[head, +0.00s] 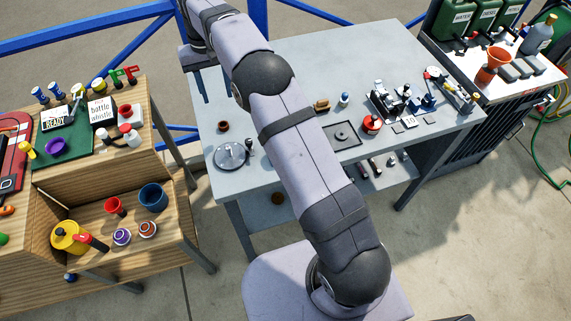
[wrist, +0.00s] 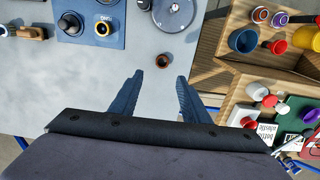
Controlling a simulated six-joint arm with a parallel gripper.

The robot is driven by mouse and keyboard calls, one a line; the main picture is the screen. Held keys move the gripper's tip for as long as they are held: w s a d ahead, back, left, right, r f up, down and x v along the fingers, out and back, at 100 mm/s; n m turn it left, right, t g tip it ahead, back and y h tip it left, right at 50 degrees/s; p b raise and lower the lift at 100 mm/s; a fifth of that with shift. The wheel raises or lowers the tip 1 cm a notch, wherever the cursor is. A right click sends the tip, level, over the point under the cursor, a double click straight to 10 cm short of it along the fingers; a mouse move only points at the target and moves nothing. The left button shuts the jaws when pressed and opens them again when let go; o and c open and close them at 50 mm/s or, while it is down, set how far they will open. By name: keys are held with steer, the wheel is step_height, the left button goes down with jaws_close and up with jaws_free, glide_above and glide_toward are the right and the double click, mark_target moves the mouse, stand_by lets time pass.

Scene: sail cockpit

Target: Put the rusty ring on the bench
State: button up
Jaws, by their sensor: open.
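A small rusty-brown ring (head: 222,126) lies on the grey-topped bench (head: 290,60), near its left edge. It also shows in the wrist view (wrist: 164,48), just beyond my fingertips, below the round grey disc. My gripper (wrist: 160,76) is open, with its two blue fingers apart and nothing between them. The ring is ahead of the gap and apart from both fingers. In the head view my gripper is at the upper left of the grey bench, partly hidden.
A round grey disc (head: 231,155) with a knob lies near the ring. A wooden desk (head: 165,215) with cups and tools stands at left. A dark tray (head: 342,135) and small parts sit to the right. The grey top is bare at the back.

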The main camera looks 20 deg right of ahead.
steer(key=s+d+f, duration=0.1)
steer(key=s+d, duration=0.2)
steer(key=s, duration=0.8)
steer(key=s+d+f, duration=0.2)
steer(key=s+d, duration=0.2)
steer(key=s, duration=0.7)
steer(key=s+d+f, duration=0.1)
steer(key=s+d, duration=0.3)
steer(key=s, duration=0.7)
steer(key=shift+s+d+f, duration=0.15)
steer(key=shift+d, duration=0.05)
